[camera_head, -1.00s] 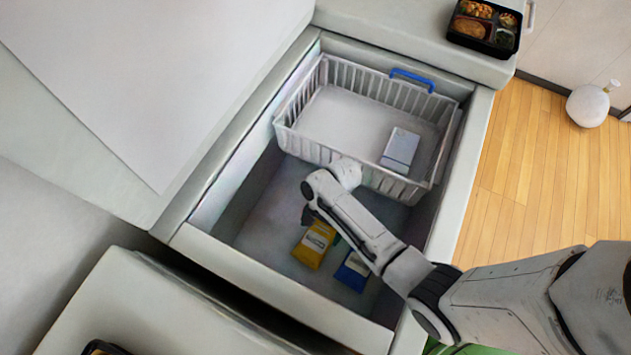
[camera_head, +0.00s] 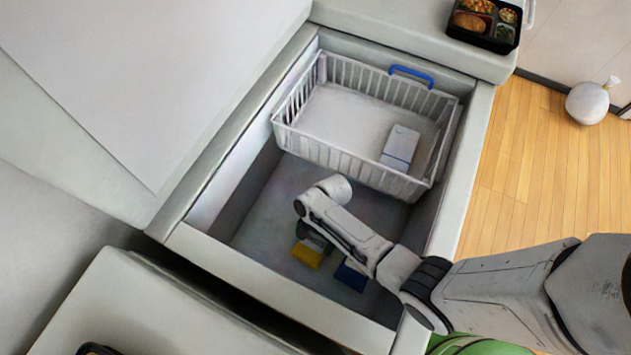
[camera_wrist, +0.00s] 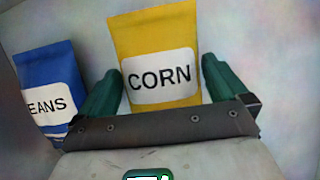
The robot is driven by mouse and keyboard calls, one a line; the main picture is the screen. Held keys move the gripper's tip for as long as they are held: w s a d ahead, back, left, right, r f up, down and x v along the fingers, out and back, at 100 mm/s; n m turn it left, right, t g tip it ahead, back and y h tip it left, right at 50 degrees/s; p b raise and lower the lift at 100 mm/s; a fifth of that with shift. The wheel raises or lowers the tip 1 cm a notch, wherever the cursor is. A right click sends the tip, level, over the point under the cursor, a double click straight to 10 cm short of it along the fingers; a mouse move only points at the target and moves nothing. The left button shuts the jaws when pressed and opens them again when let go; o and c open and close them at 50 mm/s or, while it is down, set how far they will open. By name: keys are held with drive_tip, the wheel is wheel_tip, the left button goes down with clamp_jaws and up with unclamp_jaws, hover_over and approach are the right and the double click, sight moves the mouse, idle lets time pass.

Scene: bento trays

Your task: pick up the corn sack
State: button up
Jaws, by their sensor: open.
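The corn sack (camera_wrist: 155,45) is yellow with a white label reading CORN. In the head view the yellow sack (camera_head: 306,256) lies on the floor of the open chest, partly hidden by my arm. My gripper (camera_wrist: 162,82) is open, with one green finger on each side of the corn sack in the wrist view. I cannot tell whether the fingers touch it. In the head view my gripper (camera_head: 318,240) is mostly hidden under my wrist, at the sack's upper edge.
A blue sack lettered EANS (camera_wrist: 45,85) lies left of the corn sack; it also shows in the head view (camera_head: 351,276). A white wire basket (camera_head: 345,160) with a blue handle and a white box (camera_head: 400,146) is at the chest's back. Chest walls (camera_head: 275,285) surround the sacks.

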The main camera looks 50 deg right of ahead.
drive_tip(key=shift+f, duration=0.25)
drive_tip(key=shift+c, duration=0.5)
drive_tip(key=c, duration=0.9)
